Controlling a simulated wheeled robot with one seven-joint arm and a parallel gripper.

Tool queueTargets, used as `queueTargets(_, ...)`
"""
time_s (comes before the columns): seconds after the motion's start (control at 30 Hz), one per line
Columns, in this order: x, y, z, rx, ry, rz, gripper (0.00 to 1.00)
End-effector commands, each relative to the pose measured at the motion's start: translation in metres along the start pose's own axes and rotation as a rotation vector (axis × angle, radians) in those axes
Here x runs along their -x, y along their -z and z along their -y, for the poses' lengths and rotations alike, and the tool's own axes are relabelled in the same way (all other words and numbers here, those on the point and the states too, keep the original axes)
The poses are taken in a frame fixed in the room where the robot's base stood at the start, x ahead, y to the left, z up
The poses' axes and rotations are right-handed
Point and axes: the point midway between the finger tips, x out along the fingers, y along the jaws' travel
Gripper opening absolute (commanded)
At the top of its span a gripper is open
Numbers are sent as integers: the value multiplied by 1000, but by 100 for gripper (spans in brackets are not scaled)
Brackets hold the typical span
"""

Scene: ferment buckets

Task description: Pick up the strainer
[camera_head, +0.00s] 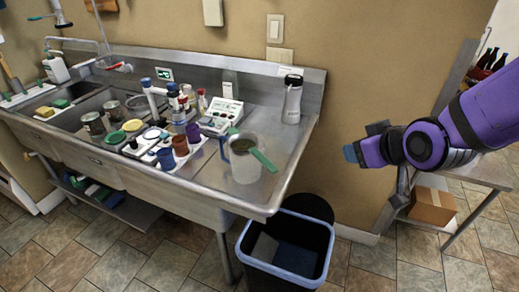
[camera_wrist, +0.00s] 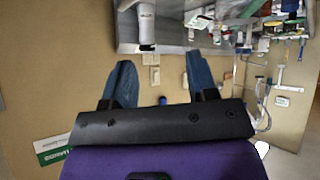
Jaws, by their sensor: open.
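What looks like the strainer, with a green handle (camera_head: 263,160) and a dark round bowl (camera_head: 242,145), rests on top of a whitish jug (camera_head: 245,170). The jug has a blue handle and stands near the right front corner of the steel counter. My gripper (camera_head: 349,153) is to the right of the counter, well apart from the strainer, in front of the wall. In the wrist view my gripper (camera_wrist: 159,62) has its two blue fingers spread with nothing between them. I cannot make out the strainer in the wrist view.
A blue-rimmed black bin (camera_head: 285,265) stands on the floor below the right corner. The space between my gripper and the jug looks clear.

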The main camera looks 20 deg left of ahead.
Motion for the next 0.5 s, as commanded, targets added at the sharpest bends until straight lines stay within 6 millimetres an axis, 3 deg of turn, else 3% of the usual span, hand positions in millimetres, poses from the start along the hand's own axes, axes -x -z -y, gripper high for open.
queueTargets(0.03,-15,-4,16,13,36,-22,53)
queueTargets(0.2,-49,-9,67,39,133,-138,53)
queueTargets(0.3,-62,-12,94,39,181,-201,53)
queueTargets(0.5,-74,-18,130,21,238,-293,53)
